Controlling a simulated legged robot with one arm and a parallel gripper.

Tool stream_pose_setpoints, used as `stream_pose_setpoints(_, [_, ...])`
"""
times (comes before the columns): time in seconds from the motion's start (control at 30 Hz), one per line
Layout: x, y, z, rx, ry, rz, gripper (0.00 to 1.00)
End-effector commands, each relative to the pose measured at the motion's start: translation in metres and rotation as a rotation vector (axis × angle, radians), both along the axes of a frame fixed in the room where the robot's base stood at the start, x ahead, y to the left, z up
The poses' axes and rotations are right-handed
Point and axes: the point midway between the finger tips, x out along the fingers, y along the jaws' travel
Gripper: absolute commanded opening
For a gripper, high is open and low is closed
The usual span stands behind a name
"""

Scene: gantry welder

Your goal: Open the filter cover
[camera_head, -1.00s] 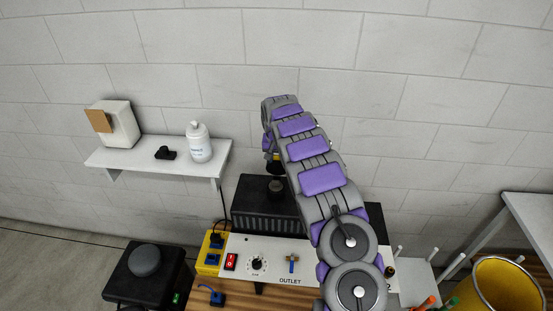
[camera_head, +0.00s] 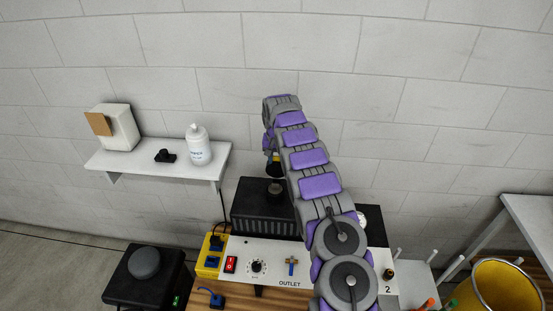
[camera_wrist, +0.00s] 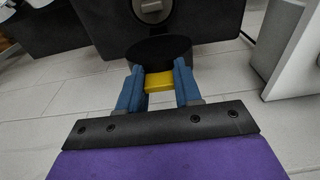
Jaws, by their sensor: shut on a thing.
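My gripper (camera_wrist: 158,88) is shut on a yellow block (camera_wrist: 159,81) between its blue fingers. A black round piece (camera_wrist: 158,50) sits directly beyond the yellow block and looks joined to it; it appears to be the filter cover. In the head view a small yellow and black part (camera_head: 274,169) shows beside the end of my arm. It is above a black ribbed box (camera_head: 262,218) with a dark round knob-like fitting (camera_head: 275,188) on top. The held part looks apart from that fitting. My arm hides my fingers in the head view.
A white panel (camera_head: 268,247) with a red switch (camera_head: 231,264) and dial stands in front of the box. A wall shelf (camera_head: 155,158) with a white bottle (camera_head: 198,146) is at left. A yellow bucket (camera_head: 508,287) stands at right.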

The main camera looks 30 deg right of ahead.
Motion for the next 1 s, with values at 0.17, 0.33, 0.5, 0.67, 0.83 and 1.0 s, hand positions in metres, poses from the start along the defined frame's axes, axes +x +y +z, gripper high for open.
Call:
stream_pose_setpoints(0.17, [-0.001, 0.001, -0.004, 0.003, 0.006, 0.0, 0.0])
stream_pose_setpoints(0.33, [-0.002, 0.001, -0.002, 0.002, 0.005, 0.0, 0.5])
stream_pose_setpoints(0.5, [-0.003, 0.0, -0.001, 0.0, 0.002, 0.0, 0.6])
stream_pose_setpoints(0.67, [-0.002, 0.001, 0.0, 0.0, 0.001, 0.0, 0.6])
stream_pose_setpoints(0.83, [-0.003, 0.001, 0.013, -0.002, -0.003, -0.001, 0.6])
stream_pose_setpoints(1.0, [-0.004, 0.003, 0.046, -0.003, -0.008, 0.001, 0.6])
